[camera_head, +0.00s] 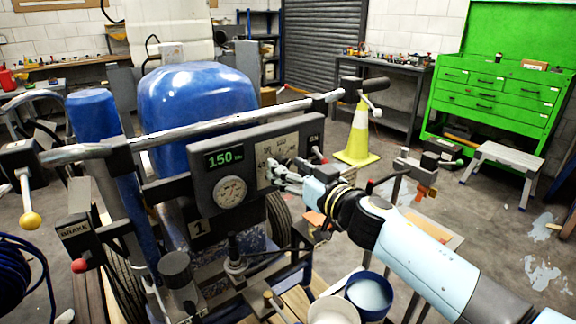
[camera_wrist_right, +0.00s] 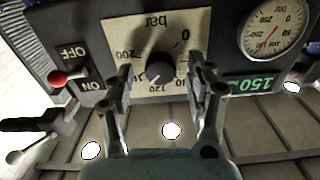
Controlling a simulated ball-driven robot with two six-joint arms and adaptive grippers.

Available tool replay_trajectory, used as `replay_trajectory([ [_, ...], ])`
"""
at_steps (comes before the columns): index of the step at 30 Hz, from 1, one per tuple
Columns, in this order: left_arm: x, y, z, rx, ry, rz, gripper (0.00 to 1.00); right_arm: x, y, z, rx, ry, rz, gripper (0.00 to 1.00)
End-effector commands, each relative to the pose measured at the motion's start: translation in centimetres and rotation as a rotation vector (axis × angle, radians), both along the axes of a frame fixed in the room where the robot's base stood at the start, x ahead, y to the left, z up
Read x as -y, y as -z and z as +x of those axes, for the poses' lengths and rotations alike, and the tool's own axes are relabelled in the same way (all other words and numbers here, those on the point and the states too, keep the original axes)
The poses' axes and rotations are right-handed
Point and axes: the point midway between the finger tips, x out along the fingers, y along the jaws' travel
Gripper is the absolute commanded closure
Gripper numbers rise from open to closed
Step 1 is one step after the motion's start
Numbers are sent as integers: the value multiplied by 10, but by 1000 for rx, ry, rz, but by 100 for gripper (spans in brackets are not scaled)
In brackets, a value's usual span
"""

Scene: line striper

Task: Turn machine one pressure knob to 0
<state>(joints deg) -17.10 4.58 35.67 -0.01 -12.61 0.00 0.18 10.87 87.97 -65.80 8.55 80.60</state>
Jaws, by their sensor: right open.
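Machine one, marked with a 1 (camera_head: 198,228), carries a dark control box (camera_head: 205,195) with a green display (camera_head: 224,158) reading 150 and a round gauge (camera_head: 229,192). The black pressure knob (camera_wrist_right: 160,67) sits on a cream scale plate (camera_wrist_right: 115,32), seen upside down in the right wrist view. A pale mark on the knob's lower edge appears to point between the 0 and 200 ends, near the bottom numbers. My right gripper (camera_wrist_right: 163,82) is open, with one finger on each side of the knob; contact cannot be told. In the head view the right gripper (camera_head: 284,174) hides the knob.
The handlebar (camera_head: 240,117) runs above the box. A blue tank (camera_head: 195,100) stands behind. A yellow cone (camera_head: 358,140), a green tool cabinet (camera_head: 495,95) and a step stool (camera_head: 503,160) stand further right.

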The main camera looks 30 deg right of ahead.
Motion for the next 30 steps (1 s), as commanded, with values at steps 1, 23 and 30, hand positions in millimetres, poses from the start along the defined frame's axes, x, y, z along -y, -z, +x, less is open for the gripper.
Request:
replay_trajectory([
  [1,0,0,1,1,0,0,60,-1,-1,4,1,0,0,45],
  [23,0,0,-2,-4,0,0,60,-1,0,6,0,-1,0,99],
  [30,0,0,-3,-4,0,0,60,-1,0,6,2,-1,-16,100],
])
